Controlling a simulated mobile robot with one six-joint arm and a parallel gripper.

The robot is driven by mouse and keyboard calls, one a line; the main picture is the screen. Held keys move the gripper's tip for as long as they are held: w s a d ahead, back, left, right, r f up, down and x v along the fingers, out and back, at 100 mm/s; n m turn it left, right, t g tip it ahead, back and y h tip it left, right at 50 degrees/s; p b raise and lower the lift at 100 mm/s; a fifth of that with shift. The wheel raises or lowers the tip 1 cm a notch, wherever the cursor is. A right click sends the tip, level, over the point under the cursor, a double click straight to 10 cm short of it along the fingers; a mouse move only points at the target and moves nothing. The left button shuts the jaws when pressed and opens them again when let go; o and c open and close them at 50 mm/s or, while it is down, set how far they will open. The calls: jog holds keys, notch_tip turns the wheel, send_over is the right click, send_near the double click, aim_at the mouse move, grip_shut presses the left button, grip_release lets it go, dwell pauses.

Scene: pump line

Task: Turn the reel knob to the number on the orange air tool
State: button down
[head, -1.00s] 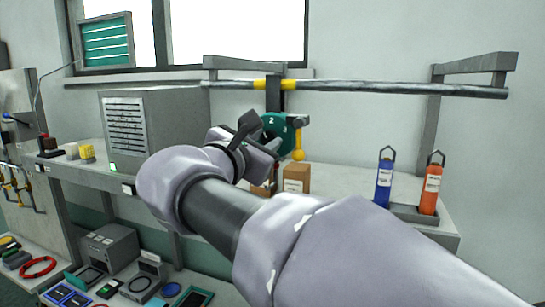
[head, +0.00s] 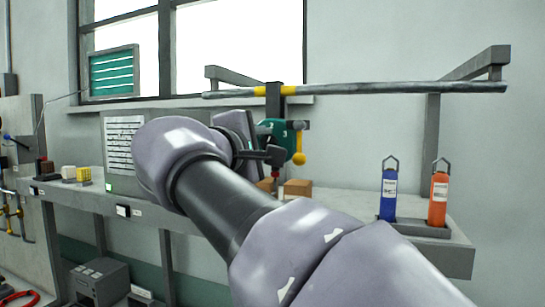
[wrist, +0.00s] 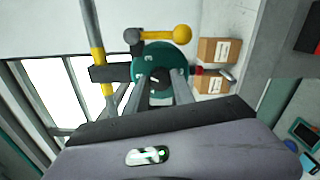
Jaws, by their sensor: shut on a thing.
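The teal reel (head: 270,128) hangs under the rail, with a yellow-ended lever (head: 299,158) beside it. In the wrist view the reel's round teal face (wrist: 148,62) fills the top middle, with small pale marks I cannot read. My gripper (head: 274,154) is at the reel, and its two fingers (wrist: 156,92) are shut on the dark knob (wrist: 160,74) at the face's middle. The fingers hide much of the knob. The orange air tool (head: 438,198) stands upright at the right of the bench; its label is too small to read.
A blue tool (head: 388,195) stands left of the orange one in a grey holder (head: 415,229). The rail (head: 400,88) with yellow bands runs above the bench. Small brown boxes (head: 298,188) sit under the reel. A grey cabinet (head: 122,178) stands behind my arm.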

jog(key=m+b, duration=0.2)
jog(key=m, duration=0.2)
jog(key=shift+f, duration=0.15)
jog(key=shift+m+b, duration=0.8)
jog(key=shift+m, duration=0.4)
jog(key=c, duration=1.1)
grip_release()
jog(key=shift+o, duration=0.2)
